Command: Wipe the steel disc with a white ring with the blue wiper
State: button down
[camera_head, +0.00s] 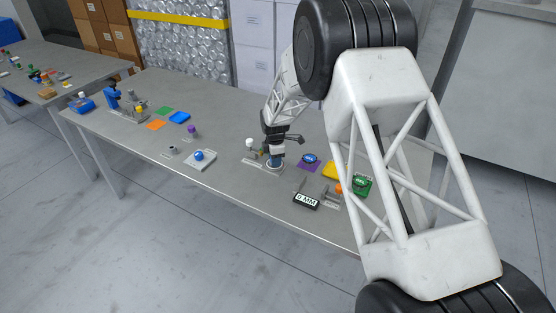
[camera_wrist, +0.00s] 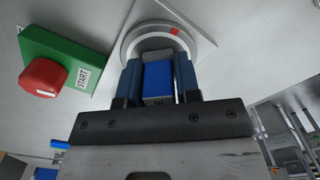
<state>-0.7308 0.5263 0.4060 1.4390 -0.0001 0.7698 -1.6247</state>
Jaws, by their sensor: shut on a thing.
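The steel disc with a pale ring and a small red mark (camera_wrist: 205,45) lies at the top middle of the wrist view, on a light plate. My gripper (camera_wrist: 158,72) is shut on the blue wiper (camera_wrist: 158,80), which sits between its blue fingers. The fingers and wiper cover part of the disc. In the head view my gripper (camera_head: 273,160) points down at the disc (camera_head: 262,169). I cannot tell whether the wiper touches the surface.
A green box with a red START button (camera_wrist: 42,77) stands left of the disc in the wrist view. A plate with a blue knob (camera_head: 199,157) is left.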

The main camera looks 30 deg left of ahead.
aim_at(270, 160)
jog(key=shift+s+a+f, duration=0.1)
jog(key=shift+a+f, duration=0.15)
jog(key=shift+a, duration=0.6)
jog(key=shift+a+r, duration=0.15)
jog(key=shift+r, duration=4.35)
jog(key=shift+f, duration=0.4)
